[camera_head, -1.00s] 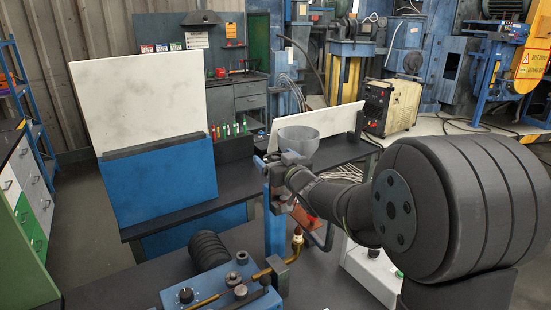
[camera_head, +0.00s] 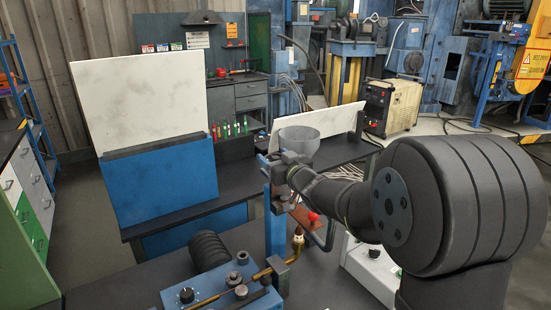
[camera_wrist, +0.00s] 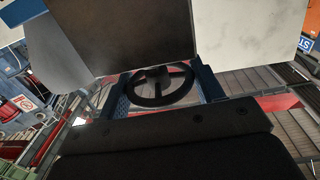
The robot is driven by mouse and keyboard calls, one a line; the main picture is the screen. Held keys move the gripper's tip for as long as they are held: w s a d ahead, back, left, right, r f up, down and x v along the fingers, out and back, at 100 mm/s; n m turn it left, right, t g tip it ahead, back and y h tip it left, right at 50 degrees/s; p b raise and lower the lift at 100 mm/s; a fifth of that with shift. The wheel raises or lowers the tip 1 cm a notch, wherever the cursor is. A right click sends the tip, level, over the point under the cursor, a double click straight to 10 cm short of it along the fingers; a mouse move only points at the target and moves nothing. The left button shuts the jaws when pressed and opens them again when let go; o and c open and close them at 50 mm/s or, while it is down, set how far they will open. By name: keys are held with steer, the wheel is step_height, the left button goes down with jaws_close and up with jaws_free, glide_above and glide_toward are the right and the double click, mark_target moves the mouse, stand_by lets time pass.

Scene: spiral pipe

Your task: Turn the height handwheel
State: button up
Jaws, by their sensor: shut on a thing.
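The black handwheel (camera_wrist: 158,85) shows in the middle of the wrist view, with its rim, spokes and dark hub in a blue frame. In the head view it is hidden behind or within my gripper. My gripper (camera_head: 283,164) is at the blue upright stand (camera_head: 275,225), just below the grey funnel-like cup (camera_head: 299,141). It is shut on the handwheel, though the fingertips' contact is not clearly visible. A dark block, probably part of my gripper, fills the bottom of the wrist view.
A brass pipe (camera_head: 298,241) rises beside the stand from the blue bench unit (camera_head: 222,294). A red knob (camera_head: 313,217) sits close below my wrist. A white box (camera_head: 371,268) stands at right. A blue panel (camera_head: 160,185) with a white board stands at left.

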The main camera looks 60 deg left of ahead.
steer(key=o, duration=1)
steer(key=d, duration=1.1)
steer(key=s+d, duration=0.1)
steer(key=d, duration=0.5)
steer(key=shift+d, duration=0.2)
steer(key=a, duration=1.1)
steer(key=w+a, duration=0.1)
steer(key=a, duration=0.5)
steer(key=shift+a, duration=0.25)
